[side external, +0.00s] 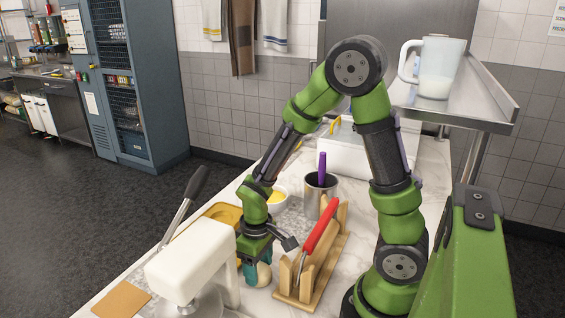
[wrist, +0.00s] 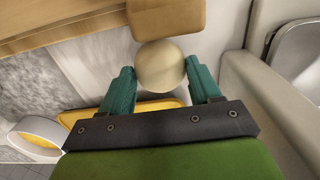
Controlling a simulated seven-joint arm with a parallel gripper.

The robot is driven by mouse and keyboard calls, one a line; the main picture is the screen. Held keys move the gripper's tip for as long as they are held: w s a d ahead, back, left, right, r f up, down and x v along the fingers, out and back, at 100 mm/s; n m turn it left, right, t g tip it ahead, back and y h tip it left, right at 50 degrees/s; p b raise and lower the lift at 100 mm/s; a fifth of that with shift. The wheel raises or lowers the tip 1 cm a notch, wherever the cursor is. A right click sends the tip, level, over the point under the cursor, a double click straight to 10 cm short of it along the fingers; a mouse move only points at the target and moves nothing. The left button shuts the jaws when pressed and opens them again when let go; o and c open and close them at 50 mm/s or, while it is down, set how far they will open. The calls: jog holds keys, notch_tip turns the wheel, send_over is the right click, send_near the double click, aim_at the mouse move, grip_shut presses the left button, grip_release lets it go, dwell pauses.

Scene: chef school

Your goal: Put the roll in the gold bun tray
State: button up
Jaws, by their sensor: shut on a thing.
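The roll (wrist: 160,66) is a pale, round, cream-coloured piece. My gripper (wrist: 160,82) has its teal fingers on either side of it and is shut on it. In the side external view the roll (side external: 262,281) shows low at the fingers of my gripper (side external: 256,274), between the white mixer and the wooden rack. Whether it touches the counter I cannot tell. The gold bun tray (side external: 224,212) lies behind the mixer head, partly hidden by it and my arm. A yellow edge of the tray (wrist: 165,103) shows past the fingers in the wrist view.
The white stand mixer (side external: 190,262) is close on the left. A wooden rack (side external: 312,277) with a red-handled tool stands close on the right. Behind are a bowl with yellow contents (side external: 277,199) and a metal canister (side external: 319,190). A brown board (side external: 121,300) lies at front left.

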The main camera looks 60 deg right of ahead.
aim_at(261, 264)
notch_tip(261, 264, up, 9)
jog(key=shift+f, duration=0.15)
jog(key=shift+d, duration=0.35)
jog(key=w+d+r, duration=0.2)
jog(key=w+d, duration=1)
jog(key=d, duration=0.1)
notch_tip(261, 264, down, 6)
jog(key=shift+r, duration=0.1)
jog(key=shift+f, duration=2.25)
jog(key=shift+f, duration=0.1)
jog(key=o, duration=1.1)
jog(key=shift+o, duration=0.2)
